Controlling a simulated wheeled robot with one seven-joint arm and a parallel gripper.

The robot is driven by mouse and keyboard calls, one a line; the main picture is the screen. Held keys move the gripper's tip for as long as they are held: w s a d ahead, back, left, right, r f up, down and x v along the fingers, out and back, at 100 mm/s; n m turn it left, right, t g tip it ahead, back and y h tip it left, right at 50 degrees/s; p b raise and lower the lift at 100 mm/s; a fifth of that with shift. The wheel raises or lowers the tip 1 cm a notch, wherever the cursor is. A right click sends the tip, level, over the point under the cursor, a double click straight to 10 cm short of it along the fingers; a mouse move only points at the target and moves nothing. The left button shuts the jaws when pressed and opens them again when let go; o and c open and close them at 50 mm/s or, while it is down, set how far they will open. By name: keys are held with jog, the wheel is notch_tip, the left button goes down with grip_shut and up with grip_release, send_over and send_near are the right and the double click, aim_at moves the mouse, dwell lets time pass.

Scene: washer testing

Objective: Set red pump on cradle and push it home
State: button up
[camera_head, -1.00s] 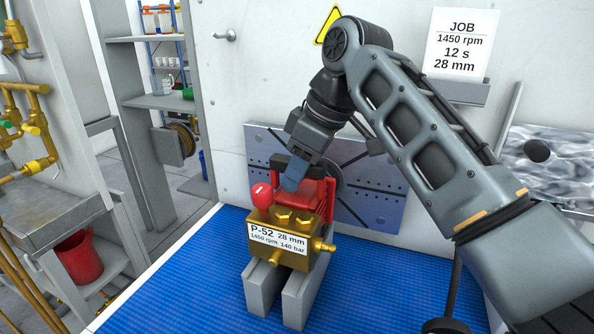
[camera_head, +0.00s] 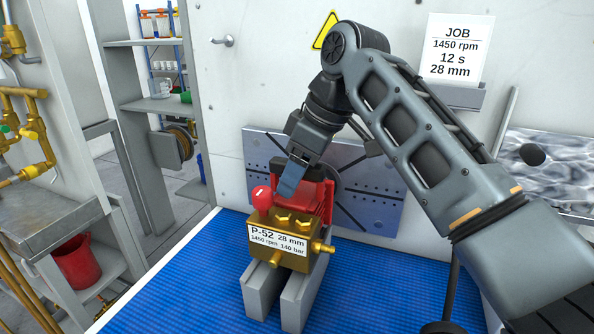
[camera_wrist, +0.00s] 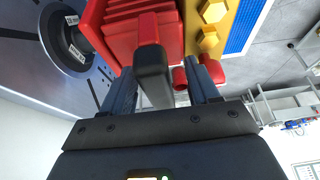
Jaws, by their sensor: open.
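The red pump (camera_head: 318,197) has a brass block (camera_head: 290,238) on its front, with a label reading P-52, 28 mm, 1450 rpm, 140 bar. It sits upright on the two grey rails of the cradle (camera_head: 262,290). My gripper (camera_wrist: 163,80) is open at the top of the pump, its fingers on either side of the dark handle (camera_wrist: 153,72), with visible gaps. In the head view one blue-grey finger (camera_head: 288,184) shows in front of the handle; the other is hidden.
A grey mounting plate (camera_head: 375,205) with a round hub stands on the wall behind the pump. The blue mat (camera_head: 180,290) is clear left of the cradle. A red knob (camera_head: 262,197) sticks up on the pump's left. A job card (camera_head: 455,48) hangs on the wall.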

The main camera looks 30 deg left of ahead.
jog(key=shift+f, duration=0.35)
jog(key=b+v, duration=0.1)
jog(key=v, duration=0.7)
jog(key=shift+r, duration=0.2)
